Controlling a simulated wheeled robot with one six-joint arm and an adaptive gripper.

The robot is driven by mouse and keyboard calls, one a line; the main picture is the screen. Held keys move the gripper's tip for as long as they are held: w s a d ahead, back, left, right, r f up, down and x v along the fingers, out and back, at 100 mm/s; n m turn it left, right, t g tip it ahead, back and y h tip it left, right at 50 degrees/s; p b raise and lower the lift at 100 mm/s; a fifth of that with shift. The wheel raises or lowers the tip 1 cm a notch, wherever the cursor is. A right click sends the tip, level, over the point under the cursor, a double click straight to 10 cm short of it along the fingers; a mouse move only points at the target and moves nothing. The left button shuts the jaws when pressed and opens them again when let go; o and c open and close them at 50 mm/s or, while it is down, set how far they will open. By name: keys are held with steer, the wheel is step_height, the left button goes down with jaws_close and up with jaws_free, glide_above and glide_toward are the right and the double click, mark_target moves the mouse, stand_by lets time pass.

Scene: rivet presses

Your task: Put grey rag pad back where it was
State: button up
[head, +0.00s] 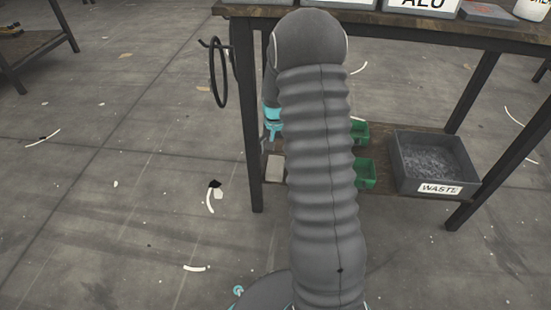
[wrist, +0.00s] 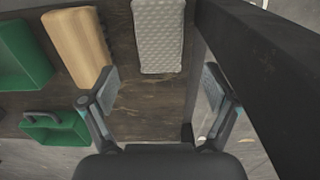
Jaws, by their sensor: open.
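The grey rag pad (wrist: 158,35), a pale grey block with a dimpled surface, lies on the dark wooden lower shelf (wrist: 150,95) in the wrist view. A pale pad (head: 276,168) on the lower shelf in the head view looks like the same one. My gripper (wrist: 162,88) is open and empty, with its fingers spread wide. In the wrist picture the pad lies above the gap between the fingertips, and neither finger appears to touch it. In the head view my arm hides most of the shelf's middle.
A tan block (wrist: 77,45) lies left of the pad, with green bins (wrist: 55,130) further left. A dark bench beam (wrist: 260,70) runs close by the right finger. In the head view a grey WASTE bin (head: 435,163) stands at the shelf's right.

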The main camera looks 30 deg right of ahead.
mark_target(276, 162)
steer(key=shift+r+p, duration=0.3)
steer(key=shift+r, duration=2.15)
